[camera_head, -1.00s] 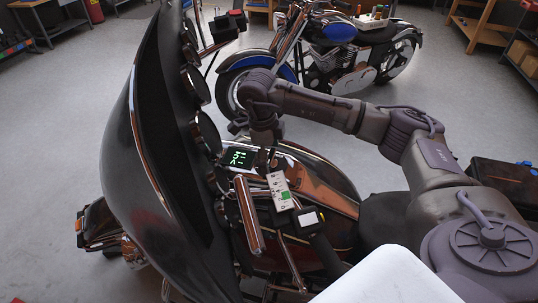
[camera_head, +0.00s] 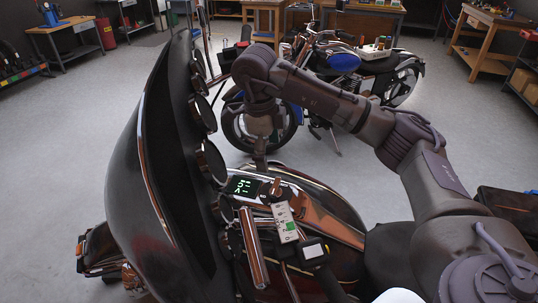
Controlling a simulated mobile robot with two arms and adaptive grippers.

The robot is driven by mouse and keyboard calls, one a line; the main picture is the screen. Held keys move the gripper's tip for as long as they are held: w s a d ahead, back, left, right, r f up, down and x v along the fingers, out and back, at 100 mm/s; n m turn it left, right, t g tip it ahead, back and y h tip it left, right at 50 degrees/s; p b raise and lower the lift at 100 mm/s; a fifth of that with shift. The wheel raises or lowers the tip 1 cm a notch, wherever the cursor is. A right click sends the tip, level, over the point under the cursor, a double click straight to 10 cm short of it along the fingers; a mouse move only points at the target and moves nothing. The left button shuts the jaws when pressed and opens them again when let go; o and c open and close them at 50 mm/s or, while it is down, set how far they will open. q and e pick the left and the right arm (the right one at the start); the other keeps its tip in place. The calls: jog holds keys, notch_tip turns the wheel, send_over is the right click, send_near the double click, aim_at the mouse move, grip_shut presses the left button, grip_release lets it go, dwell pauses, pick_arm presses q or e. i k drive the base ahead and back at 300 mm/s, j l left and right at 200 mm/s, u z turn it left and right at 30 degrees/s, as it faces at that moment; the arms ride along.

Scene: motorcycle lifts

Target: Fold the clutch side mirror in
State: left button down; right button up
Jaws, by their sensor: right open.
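A motorcycle with a dark fairing (camera_head: 150,160) fills the left and middle, its front towards the left. Its near handlebar side shows a chrome tube (camera_head: 253,248) and a dark control housing with a pale face (camera_head: 313,251). I cannot make out the clutch side mirror for sure. My right gripper (camera_head: 260,163) is open and empty, fingers pointing down, in front of the tank and beyond the lit display (camera_head: 242,186) in the picture. It appears apart from the near handlebar parts. My left gripper is not in view.
Round gauges (camera_head: 210,162) line the fairing's inner side. A blue motorcycle (camera_head: 340,60) stands behind, with workbenches (camera_head: 490,35) along the back. Grey floor (camera_head: 90,130) is open at the left. My right arm crosses the right half.

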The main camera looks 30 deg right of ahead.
aim_at(259, 271)
jog(key=k, duration=1.5)
